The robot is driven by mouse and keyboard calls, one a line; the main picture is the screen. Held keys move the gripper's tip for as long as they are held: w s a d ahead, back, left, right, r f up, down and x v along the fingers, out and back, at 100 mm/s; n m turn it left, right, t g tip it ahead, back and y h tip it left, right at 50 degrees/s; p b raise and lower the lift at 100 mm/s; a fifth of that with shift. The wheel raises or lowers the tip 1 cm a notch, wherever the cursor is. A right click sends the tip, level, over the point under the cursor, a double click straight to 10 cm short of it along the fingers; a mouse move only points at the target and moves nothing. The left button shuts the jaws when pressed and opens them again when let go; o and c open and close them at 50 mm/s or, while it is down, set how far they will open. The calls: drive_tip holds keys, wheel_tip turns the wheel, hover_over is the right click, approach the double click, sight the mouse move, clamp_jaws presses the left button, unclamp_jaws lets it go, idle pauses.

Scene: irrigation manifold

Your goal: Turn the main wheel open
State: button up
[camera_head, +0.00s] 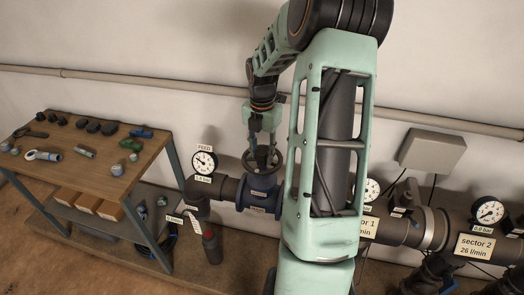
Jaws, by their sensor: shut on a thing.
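The main wheel (249,161) is a dark handwheel on top of a blue valve body (258,196) in the grey pipe, left of the middle in the head view. My gripper (264,151) reaches down onto the wheel from above and is shut on it. The fingers cover part of the wheel, so its spokes and exact angle are hard to tell. A feed gauge (204,163) with a small green label stands just left of the wheel.
My arm hides the pipe right of the valve. Sector gauges (488,211) and sector labels (475,247) line the pipe at right. A workbench (119,158) with tools and fittings stands at left. A grey box (431,150) and a long pipe (150,82) are on the wall.

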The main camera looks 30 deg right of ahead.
sight(262, 151)
idle(0.3)
drive_tip(key=o, duration=0.9)
drive_tip(key=shift+c, duration=0.2)
drive_tip(key=shift+r, duration=0.1)
wheel_tip(262, 151, up, 12)
